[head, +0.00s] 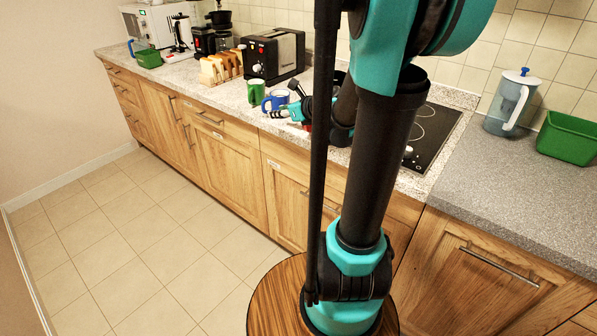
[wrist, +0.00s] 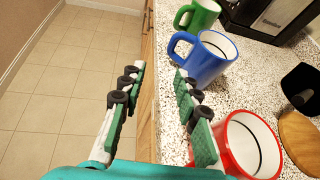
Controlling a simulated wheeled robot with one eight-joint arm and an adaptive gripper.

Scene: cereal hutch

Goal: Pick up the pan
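I cannot make out a pan for certain in either view. My gripper (wrist: 160,75) is open, with its fingers apart and nothing between them. In the head view my gripper (head: 281,114) is small, at the counter's front edge by the blue mug, left of the hob. In the wrist view a black object (wrist: 298,86) and a round wooden piece (wrist: 301,138) lie at the right edge, to the right of my fingers. Both are cut off, so I cannot tell what they are. My arm hides part of the counter and hob in the head view.
A blue mug (wrist: 202,60), a green mug (wrist: 197,15) and a red mug (wrist: 248,145) stand close to the right finger. A black toaster (head: 273,55), toast rack (head: 221,67), hob (head: 433,132), water jug (head: 510,102) and green tub (head: 568,138) stand along the counter. The floor is clear.

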